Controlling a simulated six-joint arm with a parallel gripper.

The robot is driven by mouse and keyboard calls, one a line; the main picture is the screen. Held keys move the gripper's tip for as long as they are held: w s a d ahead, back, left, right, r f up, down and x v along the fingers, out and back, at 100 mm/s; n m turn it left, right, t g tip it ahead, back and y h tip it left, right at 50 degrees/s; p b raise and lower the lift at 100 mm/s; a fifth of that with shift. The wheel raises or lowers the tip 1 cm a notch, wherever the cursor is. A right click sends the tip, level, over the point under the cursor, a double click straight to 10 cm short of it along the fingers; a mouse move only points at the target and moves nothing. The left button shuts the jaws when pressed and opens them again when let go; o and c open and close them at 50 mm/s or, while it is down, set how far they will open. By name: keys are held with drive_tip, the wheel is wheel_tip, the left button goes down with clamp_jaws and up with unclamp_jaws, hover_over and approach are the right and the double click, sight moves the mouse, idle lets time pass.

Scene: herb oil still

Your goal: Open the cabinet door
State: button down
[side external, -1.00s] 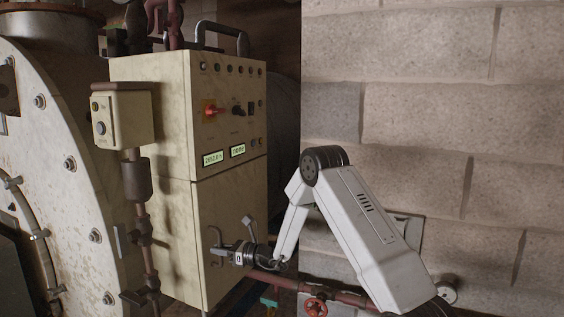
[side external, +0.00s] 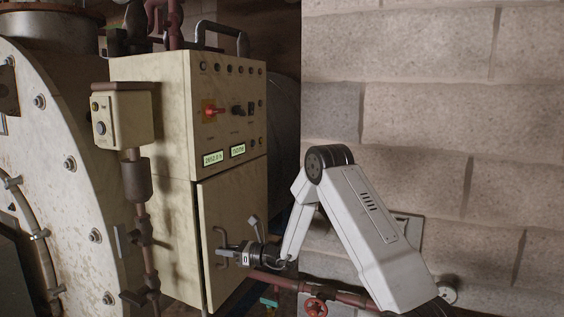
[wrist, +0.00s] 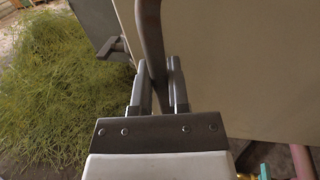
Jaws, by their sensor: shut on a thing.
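The cream cabinet door (side external: 233,205) is the lower front panel of the cabinet (side external: 152,120) in the side external view. It stands slightly ajar, with a dark gap along its left edge. The door handle (side external: 218,240) is a dark vertical bar near that left edge. My gripper (side external: 226,252) reaches it from the right and is shut on it. In the wrist view the handle (wrist: 151,38) runs down between the two fingers of my gripper (wrist: 158,85), with the pale door (wrist: 230,60) behind it. The inside of the cabinet is hidden.
A red pipe with a red valve wheel (side external: 315,307) runs below my arm. A vertical pipe with a small control box (side external: 123,118) stands left of the cabinet. A block wall (side external: 440,80) is at the right. Green herbs (wrist: 55,90) lie left in the wrist view.

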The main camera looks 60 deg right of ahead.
drive_tip(key=s+d+n+g+y, duration=0.2)
drive_tip(key=s+d+n+y, duration=0.1)
drive_tip(key=s, duration=0.5)
drive_tip(key=s+d+n+g+y, duration=0.2)
drive_tip(key=s+d+y, duration=0.2)
drive_tip(key=s, duration=0.4)
drive_tip(key=shift+s+d+n+y, duration=0.15)
drive_tip(key=shift+s+n+y, duration=0.15)
drive_tip(key=shift+n+y, duration=0.1)
